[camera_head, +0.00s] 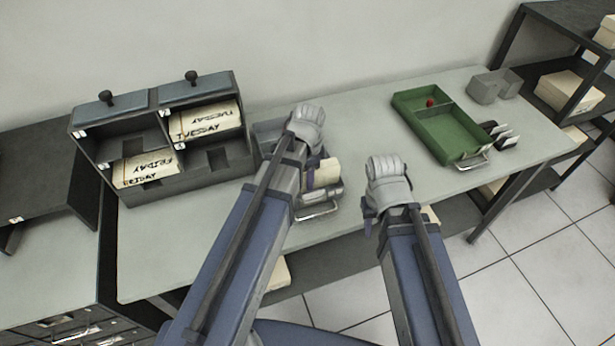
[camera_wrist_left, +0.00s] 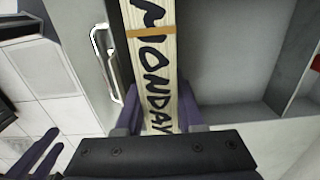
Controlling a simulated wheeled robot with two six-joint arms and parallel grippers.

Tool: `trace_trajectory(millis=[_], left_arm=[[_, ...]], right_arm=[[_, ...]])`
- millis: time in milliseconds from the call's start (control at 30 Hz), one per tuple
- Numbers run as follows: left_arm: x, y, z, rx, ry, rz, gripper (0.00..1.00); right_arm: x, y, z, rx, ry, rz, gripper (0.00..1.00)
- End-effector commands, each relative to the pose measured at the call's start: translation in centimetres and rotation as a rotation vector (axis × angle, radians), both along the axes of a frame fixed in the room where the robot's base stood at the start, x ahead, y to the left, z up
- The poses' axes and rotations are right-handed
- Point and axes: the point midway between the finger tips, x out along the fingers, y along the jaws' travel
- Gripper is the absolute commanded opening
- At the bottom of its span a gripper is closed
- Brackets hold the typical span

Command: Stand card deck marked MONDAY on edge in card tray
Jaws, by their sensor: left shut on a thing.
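The cream card deck marked MONDAY (camera_wrist_left: 150,65) is held between the purple fingers of my left gripper (camera_wrist_left: 158,118). Its lettered side, with a tan band, faces the wrist camera. In the head view the deck (camera_head: 325,173) shows at the front right part of the grey card tray (camera_head: 268,130), partly behind my left gripper (camera_head: 316,168). I cannot tell whether it touches the tray floor. The tray has a metal handle (camera_wrist_left: 104,52) and an empty-looking compartment (camera_wrist_left: 235,50). My right gripper (camera_wrist_left: 50,155) hangs right of the tray, its purple fingers apart and empty.
A grey pigeonhole cabinet (camera_head: 160,185) at left holds decks marked TUESDAY (camera_head: 207,122) and FRIDAY (camera_head: 146,168). The tabletop between the trays is clear.

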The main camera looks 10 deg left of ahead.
Motion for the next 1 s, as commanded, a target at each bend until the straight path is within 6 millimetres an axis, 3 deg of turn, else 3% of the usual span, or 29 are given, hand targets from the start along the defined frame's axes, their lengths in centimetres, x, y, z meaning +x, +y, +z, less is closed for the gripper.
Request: trace_trajectory(millis=[300,700,733,1000], left_arm=[[0.0,0.0,-2.5,0.0,0.0,0.0,0.0],[0.0,0.0,-2.7,0.0,0.0,0.0,0.0],[0.0,0.0,-2.7,0.0,0.0,0.0,0.38],[0.0,0.0,-2.7,0.0,0.0,0.0,0.69]], right_arm=[[0.0,0.0,-2.5,0.0,0.0,0.0,0.37],[0.0,0.0,-2.7,0.0,0.0,0.0,0.37],[0.0,0.0,-2.7,0.0,0.0,0.0,0.37],[0.0,0.0,-2.7,0.0,0.0,0.0,0.37]])
